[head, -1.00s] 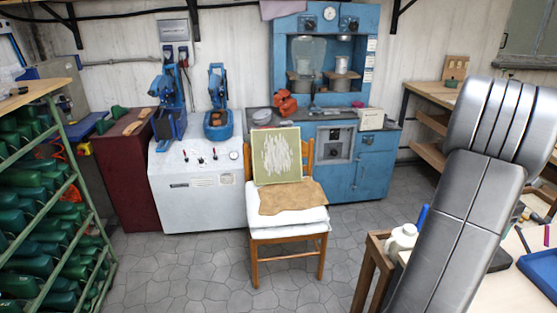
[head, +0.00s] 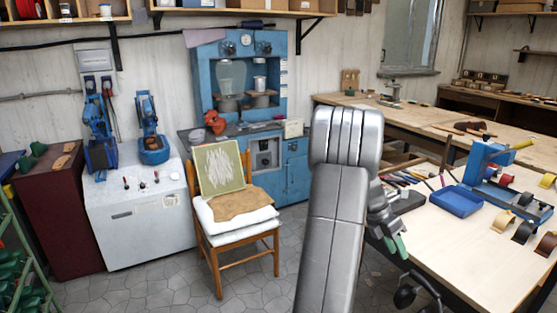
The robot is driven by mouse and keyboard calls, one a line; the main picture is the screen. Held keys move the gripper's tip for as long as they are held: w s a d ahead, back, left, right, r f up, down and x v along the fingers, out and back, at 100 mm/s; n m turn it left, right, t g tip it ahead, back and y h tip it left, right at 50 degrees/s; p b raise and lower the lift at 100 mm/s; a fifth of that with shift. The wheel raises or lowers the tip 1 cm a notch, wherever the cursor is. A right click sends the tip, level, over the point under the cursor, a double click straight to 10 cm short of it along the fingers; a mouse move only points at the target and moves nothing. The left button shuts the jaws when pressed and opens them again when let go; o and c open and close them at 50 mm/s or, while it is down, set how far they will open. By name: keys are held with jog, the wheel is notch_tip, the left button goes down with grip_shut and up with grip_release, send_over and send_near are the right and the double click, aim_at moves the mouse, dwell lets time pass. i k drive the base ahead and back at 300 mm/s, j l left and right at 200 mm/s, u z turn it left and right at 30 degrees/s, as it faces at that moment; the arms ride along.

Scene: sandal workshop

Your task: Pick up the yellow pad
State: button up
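I cannot clearly make out a yellow pad in the head view. Small yellow items show at the right on the light worktable (head: 470,265): a yellow roll (head: 548,180) and a yellow handle (head: 521,145) on a blue device. My grey arm rises in the centre. My gripper (head: 392,238) is partly hidden behind it, near the table's left edge, with a green part showing. Its fingers are too unclear to tell whether they are open or shut.
The worktable also holds a blue tray (head: 456,201), pens and several tape rolls (head: 503,221). A wooden chair (head: 217,262) with cushions and a framed green panel (head: 219,167) stands left of my arm. Grey floor (head: 165,290) is clear in front of the white cabinet (head: 140,222).

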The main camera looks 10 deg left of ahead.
aim_at(218, 166)
jog(key=i+j+u, duration=1.35)
jog(key=i+z, duration=0.15)
jog(key=i, duration=0.65)
jog(key=i+j+z, duration=0.15)
jog(key=i, duration=0.7)
jog(key=i+z, duration=0.3)
jog(key=i, duration=0.2)
jog(key=i+j+z, duration=0.1)
jog(key=i+z, duration=0.25)
jog(key=i, duration=0.15)
